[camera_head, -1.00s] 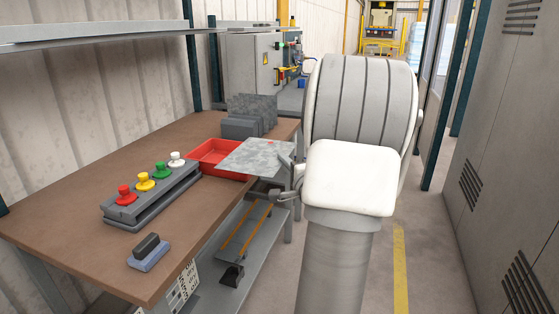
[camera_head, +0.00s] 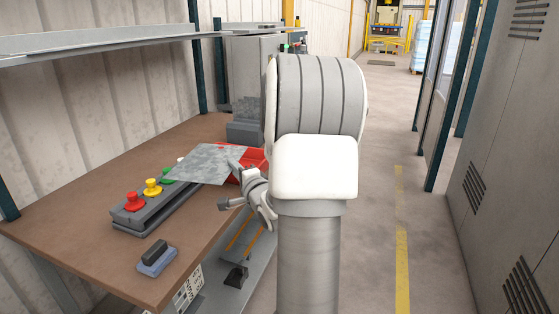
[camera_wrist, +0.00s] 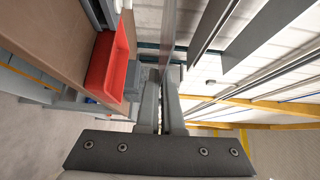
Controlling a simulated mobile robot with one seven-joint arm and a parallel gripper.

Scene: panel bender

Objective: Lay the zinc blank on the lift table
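The zinc blank (camera_head: 200,164) is a thin, mottled grey plate, held roughly level above the workbench in the head view. My gripper (camera_head: 238,170) is shut on its right edge. In the wrist view my gripper (camera_wrist: 166,88) has its fingers close together, with the blank (camera_wrist: 167,40) showing as a narrow, nearly edge-on grey strip beyond the tips. The blank hangs over the far end of the button box and partly hides the red tray. I cannot make out the lift table with certainty in either view.
The brown workbench (camera_head: 105,235) carries a button box (camera_head: 150,200), a small dark block (camera_head: 157,256), a red tray (camera_head: 255,158) and a grey rack with upright sheets (camera_head: 246,125). A grey shelf (camera_head: 120,38) hangs above. The aisle at right (camera_head: 385,170) is clear; grey cabinets (camera_head: 510,150) line it.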

